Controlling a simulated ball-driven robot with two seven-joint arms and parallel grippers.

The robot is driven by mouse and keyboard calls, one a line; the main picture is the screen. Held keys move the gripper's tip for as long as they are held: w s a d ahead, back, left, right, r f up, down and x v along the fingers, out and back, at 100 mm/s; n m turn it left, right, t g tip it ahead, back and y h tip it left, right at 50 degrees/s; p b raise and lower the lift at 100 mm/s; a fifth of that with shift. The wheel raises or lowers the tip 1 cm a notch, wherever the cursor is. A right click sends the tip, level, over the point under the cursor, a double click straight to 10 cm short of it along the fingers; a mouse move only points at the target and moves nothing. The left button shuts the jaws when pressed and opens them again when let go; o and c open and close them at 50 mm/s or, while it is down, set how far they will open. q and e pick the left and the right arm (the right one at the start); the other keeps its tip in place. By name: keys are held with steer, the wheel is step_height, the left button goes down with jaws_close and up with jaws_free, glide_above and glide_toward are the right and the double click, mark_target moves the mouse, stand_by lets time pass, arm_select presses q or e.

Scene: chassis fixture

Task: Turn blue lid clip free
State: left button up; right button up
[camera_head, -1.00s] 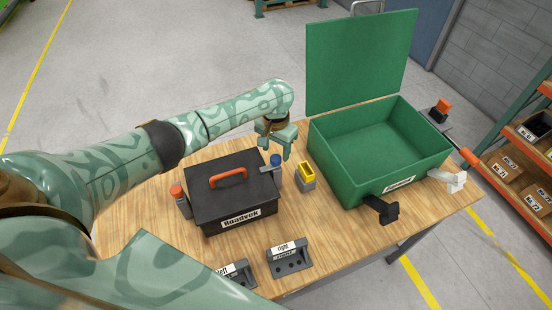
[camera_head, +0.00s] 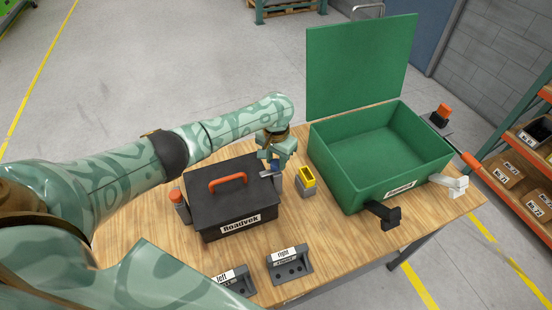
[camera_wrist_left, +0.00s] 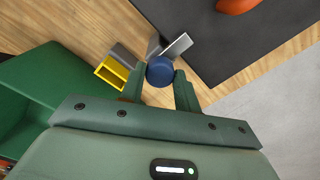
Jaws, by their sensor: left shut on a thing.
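The black box (camera_head: 235,209) with an orange handle (camera_head: 228,181) on its lid stands on the table, labelled Roadvek. The blue lid clip knob (camera_wrist_left: 160,71) sits at the box's right side, with a grey metal arm (camera_wrist_left: 177,46) reaching onto the lid edge. My left gripper (camera_head: 275,163) is down over this clip, shut on the blue knob, with one finger on each side in the left wrist view. In the head view the gripper mostly hides the knob. An orange lid clip (camera_head: 177,195) stands at the box's left side. My right gripper is not in view.
A yellow-topped grey block (camera_head: 306,181) stands just right of the clip. A large open green case (camera_head: 375,190) with black and white latches fills the table's right. Two small holders labelled left (camera_head: 233,281) and right (camera_head: 289,265) lie in front.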

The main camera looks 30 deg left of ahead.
arm_select(q)
steer(key=shift+r+m+p, duration=0.1)
steer(key=shift+m+p, duration=0.55)
steer(key=shift+m, duration=0.05)
steer(key=shift+m+p, duration=0.8)
steer(key=shift+m, duration=0.4)
steer(key=m+p, duration=0.1)
steer(key=m, duration=0.3)
steer(key=m+p, duration=0.1)
steer(key=m, duration=0.8)
steer(key=shift+m, duration=0.4)
steer(key=o, duration=1)
